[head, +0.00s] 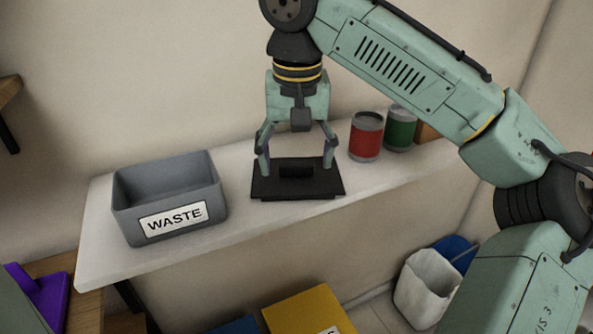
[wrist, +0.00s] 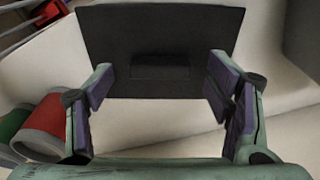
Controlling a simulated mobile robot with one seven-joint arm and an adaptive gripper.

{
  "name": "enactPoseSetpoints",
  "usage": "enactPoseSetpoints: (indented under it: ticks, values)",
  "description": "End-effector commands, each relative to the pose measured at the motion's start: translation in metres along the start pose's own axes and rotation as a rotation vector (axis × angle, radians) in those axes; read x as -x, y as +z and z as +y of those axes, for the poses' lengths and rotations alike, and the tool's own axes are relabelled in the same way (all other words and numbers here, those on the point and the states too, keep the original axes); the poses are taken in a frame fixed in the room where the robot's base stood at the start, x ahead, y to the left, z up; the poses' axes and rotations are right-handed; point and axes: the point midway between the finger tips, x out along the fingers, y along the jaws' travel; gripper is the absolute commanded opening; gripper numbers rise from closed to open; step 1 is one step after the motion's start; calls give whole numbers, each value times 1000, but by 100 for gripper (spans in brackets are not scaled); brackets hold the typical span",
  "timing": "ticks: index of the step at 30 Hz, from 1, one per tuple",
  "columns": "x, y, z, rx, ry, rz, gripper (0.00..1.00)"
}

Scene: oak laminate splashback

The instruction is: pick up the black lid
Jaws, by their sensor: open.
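The black lid (head: 261,186) is a flat rectangular plate with a raised block handle in its middle, lying on the pale shelf (head: 108,250). My gripper (head: 297,165) points down above it, its fingers spread to either side of the handle. In the wrist view the lid (wrist: 110,35) fills the upper middle, with its handle (wrist: 160,66) between and beyond the two fingertips. My gripper in the wrist view (wrist: 158,85) is open and nothing is between its pads. Whether the fingertips touch the lid cannot be told.
A grey bin labelled WASTE (head: 125,221) stands left of the lid. A red can (head: 366,138) and a green can (head: 400,130) stand to the right, near the wall. A yellow box (head: 308,312) and a white bin (head: 425,287) are below the shelf.

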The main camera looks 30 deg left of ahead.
Motion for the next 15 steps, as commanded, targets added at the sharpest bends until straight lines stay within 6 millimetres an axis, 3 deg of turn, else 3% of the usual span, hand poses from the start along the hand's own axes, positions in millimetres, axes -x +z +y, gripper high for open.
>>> enactPoseSetpoints:
  ticks: [7,15]
  values:
    - [-3,0,0,0,0,-1,73]
    - [-3,0,0,0,0,-1,56]
